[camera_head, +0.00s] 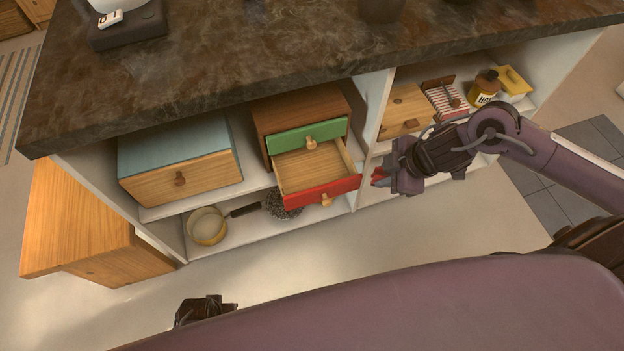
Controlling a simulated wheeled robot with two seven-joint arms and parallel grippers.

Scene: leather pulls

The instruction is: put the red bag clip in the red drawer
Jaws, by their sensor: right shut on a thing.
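The red drawer (300,197) is the lower drawer of a small wooden chest (278,110) on the shelf under the counter. It is pulled open, and its visible inside is bare wood. The green drawer (288,140) above it is shut. My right gripper (380,178) is just right of the red drawer's front corner, shut on the red bag clip (377,172), of which only a small red part shows. My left gripper (205,309) is low at the left, well away from the chest, and its fingers are not clear.
A blue-topped wooden drawer box (175,148) stands left of the chest. A yellow pot (207,227) and a dark pan with a metal scourer (281,205) are on the lower shelf. A white divider (372,110) rises right of the chest. The dark countertop (240,65) overhangs the shelves.

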